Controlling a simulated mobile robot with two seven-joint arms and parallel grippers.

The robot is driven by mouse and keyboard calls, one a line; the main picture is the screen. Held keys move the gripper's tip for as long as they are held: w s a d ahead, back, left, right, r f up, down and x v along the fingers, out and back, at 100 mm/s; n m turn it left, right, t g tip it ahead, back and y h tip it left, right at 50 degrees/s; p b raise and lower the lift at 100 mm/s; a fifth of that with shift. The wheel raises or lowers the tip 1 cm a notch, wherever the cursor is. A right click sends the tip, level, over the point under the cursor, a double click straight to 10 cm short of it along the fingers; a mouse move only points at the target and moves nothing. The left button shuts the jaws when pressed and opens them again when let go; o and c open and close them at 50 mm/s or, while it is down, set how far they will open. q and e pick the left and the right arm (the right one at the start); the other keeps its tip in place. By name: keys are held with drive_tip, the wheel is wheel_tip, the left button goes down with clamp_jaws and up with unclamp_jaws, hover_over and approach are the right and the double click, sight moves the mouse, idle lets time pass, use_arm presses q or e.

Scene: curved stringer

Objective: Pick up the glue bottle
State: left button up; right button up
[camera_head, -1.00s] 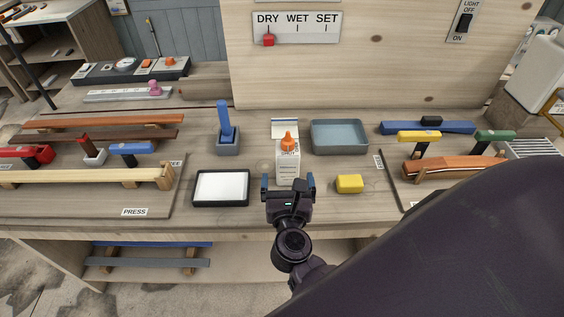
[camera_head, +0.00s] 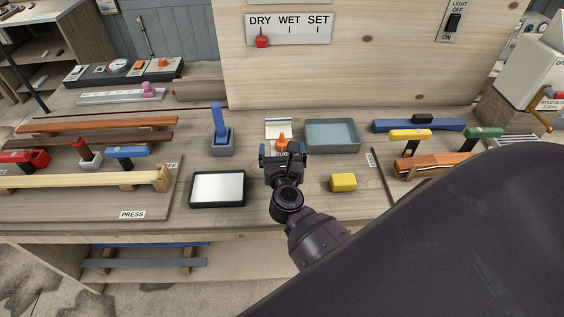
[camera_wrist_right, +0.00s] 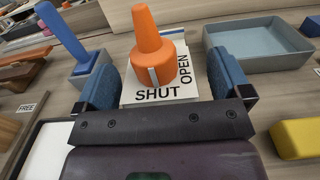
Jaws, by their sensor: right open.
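The glue bottle (camera_head: 282,140) stands upright on the bench; in the head view only its orange tip shows clearly, the rest hidden behind my right gripper (camera_head: 283,157). In the right wrist view the bottle's orange cap (camera_wrist_right: 157,58) points up from a white top marked SHUT and OPEN, with the cap's white line toward SHUT. My right gripper (camera_wrist_right: 166,82) is open, its blue-padded fingers at the left and right of the bottle's top. Gaps show beside the cap; I cannot tell whether the pads touch the body. My left gripper is not in view.
A blue-handled tool in a grey holder (camera_head: 221,140) stands left of the bottle. A grey-blue tray (camera_head: 332,149) is behind right. A yellow block (camera_head: 343,182) lies right, and a black-framed white pad (camera_head: 217,188) lies front left.

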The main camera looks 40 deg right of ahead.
drive_tip(key=shift+w, duration=0.1)
clamp_jaws()
idle(0.6)
